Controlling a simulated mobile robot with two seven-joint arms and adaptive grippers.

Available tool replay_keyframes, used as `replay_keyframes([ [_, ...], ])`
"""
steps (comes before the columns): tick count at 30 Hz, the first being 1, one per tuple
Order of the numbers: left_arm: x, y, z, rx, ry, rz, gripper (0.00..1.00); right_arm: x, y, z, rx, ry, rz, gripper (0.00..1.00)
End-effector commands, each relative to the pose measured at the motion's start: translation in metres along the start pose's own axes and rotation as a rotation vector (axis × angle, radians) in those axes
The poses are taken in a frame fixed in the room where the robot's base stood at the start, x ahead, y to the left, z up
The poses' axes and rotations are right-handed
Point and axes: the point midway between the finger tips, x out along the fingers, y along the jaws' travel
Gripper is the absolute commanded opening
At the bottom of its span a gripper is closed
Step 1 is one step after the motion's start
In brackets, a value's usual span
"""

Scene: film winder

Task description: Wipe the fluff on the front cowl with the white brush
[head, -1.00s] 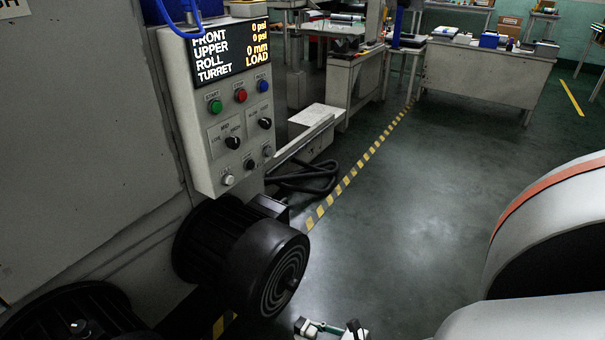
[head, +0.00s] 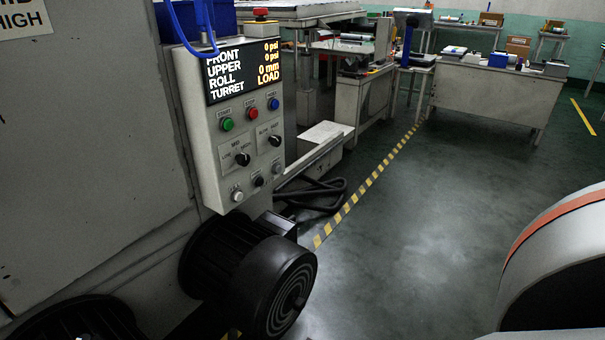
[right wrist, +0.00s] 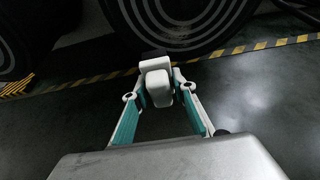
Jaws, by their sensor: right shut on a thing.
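My right gripper (right wrist: 160,88), with teal and white fingers, is shut on the white brush (right wrist: 157,67) in the right wrist view. The brush's dark end points toward a black ringed round cowl (right wrist: 178,18); I cannot tell if they touch. In the head view, a black motor with a ringed round cowl (head: 284,292) stands below the control panel. A second black motor (head: 75,318) is partly cut off at the lower left. I cannot tell which cowl is the front one. No fluff can be made out. My left gripper is out of view.
The control panel (head: 238,140) with buttons and a lit display sits on the large grey machine (head: 90,140). A black hose (head: 315,193) lies beyond the motor. Yellow-black floor tape (head: 375,180) runs back toward benches (head: 490,90). The floor (head: 430,230) right of it is clear.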

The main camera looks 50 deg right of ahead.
Motion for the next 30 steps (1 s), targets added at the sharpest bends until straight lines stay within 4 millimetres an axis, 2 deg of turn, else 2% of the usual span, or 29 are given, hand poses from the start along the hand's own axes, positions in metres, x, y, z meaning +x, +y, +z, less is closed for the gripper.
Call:
replay_keyframes([
  [4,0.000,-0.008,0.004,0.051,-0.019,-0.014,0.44,0.000,0.000,0.000,0.000,-0.001,0.000,0.09],
  [7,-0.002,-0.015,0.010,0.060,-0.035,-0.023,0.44,0.011,0.000,0.002,0.001,0.000,0.000,0.09],
  [21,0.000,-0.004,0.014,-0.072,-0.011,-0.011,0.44,0.057,0.000,0.013,0.000,0.004,-0.001,0.09],
  [30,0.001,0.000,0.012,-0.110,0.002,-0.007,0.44,0.068,0.000,0.017,0.001,0.004,-0.001,0.09],
])
